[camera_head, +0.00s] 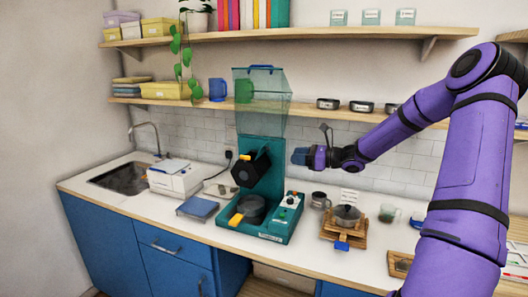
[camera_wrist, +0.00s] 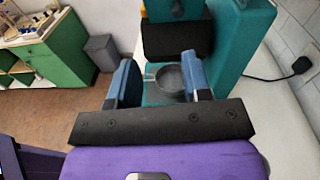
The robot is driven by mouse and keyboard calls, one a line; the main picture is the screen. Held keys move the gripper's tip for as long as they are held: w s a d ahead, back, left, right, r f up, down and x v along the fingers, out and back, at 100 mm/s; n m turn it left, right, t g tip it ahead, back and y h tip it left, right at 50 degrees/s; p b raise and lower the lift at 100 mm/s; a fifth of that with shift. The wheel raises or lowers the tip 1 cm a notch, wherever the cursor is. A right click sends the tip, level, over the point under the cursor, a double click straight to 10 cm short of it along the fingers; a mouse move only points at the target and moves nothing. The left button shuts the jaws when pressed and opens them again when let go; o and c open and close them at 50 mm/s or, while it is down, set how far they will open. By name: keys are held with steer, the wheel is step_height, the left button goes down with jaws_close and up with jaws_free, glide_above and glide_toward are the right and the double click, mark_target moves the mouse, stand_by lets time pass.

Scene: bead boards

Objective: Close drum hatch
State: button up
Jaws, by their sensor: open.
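A teal machine (camera_head: 262,150) stands on the counter with a clear hopper (camera_head: 262,90) on top. Its black drum (camera_head: 249,170) sticks out at the front, with an orange piece (camera_head: 245,157) on it. I cannot tell the hatch apart from the drum, nor how far it stands open. A dark round pan (camera_head: 251,208) sits below. My gripper (camera_head: 299,157) is just right of the machine, at about drum height, apart from it. In the wrist view my gripper (camera_wrist: 160,78) has its blue fingers spread with nothing held; the drum (camera_wrist: 178,38) and pan (camera_wrist: 170,78) lie beyond them.
A shelf (camera_head: 300,109) runs above.

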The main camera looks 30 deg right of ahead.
steer(key=w+a+m+t, duration=0.1)
steer(key=w+a, duration=0.3)
steer(key=w, duration=0.5)
steer(key=shift+a+h, duration=0.3)
steer(key=shift+a, duration=0.05)
jaws_close()
